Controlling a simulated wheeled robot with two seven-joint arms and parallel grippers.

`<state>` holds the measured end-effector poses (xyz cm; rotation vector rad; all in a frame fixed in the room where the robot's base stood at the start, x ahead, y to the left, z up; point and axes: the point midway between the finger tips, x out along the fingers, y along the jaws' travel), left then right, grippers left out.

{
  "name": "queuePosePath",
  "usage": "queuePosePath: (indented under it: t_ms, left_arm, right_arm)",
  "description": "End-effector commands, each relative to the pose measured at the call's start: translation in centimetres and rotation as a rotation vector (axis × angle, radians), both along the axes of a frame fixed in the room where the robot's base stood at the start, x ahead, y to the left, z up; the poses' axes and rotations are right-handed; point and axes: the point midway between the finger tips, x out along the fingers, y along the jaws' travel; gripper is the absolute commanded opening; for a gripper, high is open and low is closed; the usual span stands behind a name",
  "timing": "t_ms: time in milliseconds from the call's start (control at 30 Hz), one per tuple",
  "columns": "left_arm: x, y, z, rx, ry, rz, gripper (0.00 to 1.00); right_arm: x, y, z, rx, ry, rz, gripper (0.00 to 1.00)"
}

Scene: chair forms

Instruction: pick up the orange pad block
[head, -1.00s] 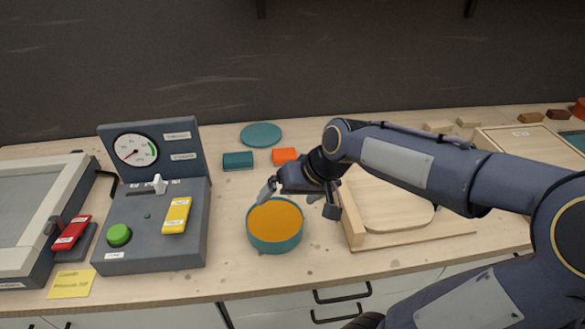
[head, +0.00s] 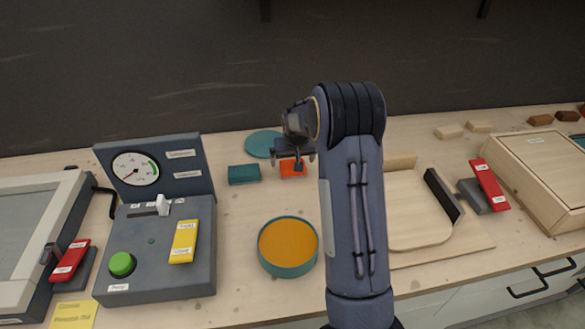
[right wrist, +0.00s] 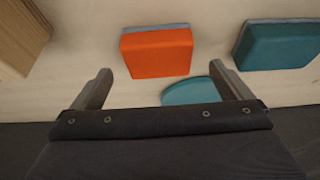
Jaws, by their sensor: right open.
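The orange pad block (head: 291,170) lies on the wooden bench in the head view, just right of the teal block (head: 244,174). It is partly hidden by my right gripper (head: 295,160), which hangs above it. In the right wrist view the orange pad block (right wrist: 156,53) lies beyond the two fingers of my open, empty right gripper (right wrist: 166,84), apart from them and roughly centred between them. The teal block (right wrist: 277,45) shows to its right there. My left gripper is not in view.
A teal disc (head: 262,144) lies behind the blocks. A teal round dish with orange filling (head: 288,246) stands in front. A grey control box (head: 158,255) with gauge is at left. A wooden board (head: 440,247) and a wooden box (head: 540,170) are at right.

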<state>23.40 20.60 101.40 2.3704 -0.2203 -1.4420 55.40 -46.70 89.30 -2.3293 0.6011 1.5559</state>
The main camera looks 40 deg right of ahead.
Motion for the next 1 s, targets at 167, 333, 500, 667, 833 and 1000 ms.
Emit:
queuePosePath:
  t_ms: [167,333,500,667,833,1000]
  left_arm:
    - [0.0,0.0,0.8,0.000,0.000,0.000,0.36]
    - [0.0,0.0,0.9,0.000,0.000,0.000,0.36]
    - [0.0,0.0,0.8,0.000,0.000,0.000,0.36]
    - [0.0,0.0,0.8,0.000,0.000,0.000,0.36]
    - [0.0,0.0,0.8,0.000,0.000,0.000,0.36]
    - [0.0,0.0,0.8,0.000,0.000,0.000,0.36]
  right_arm:
    - [0.8,-0.7,-2.5,0.002,0.003,-0.001,0.98]
    - [1.3,-0.9,-3.8,0.001,0.001,0.001,0.98]
    - [1.3,-0.9,-3.8,0.001,0.001,0.001,0.98]
    - [1.3,-0.9,-3.8,0.001,0.000,0.000,0.82]
    - [1.3,-0.9,-3.8,0.001,0.000,0.000,0.60]
    - [1.3,-0.9,-3.8,0.002,-0.001,0.001,0.48]
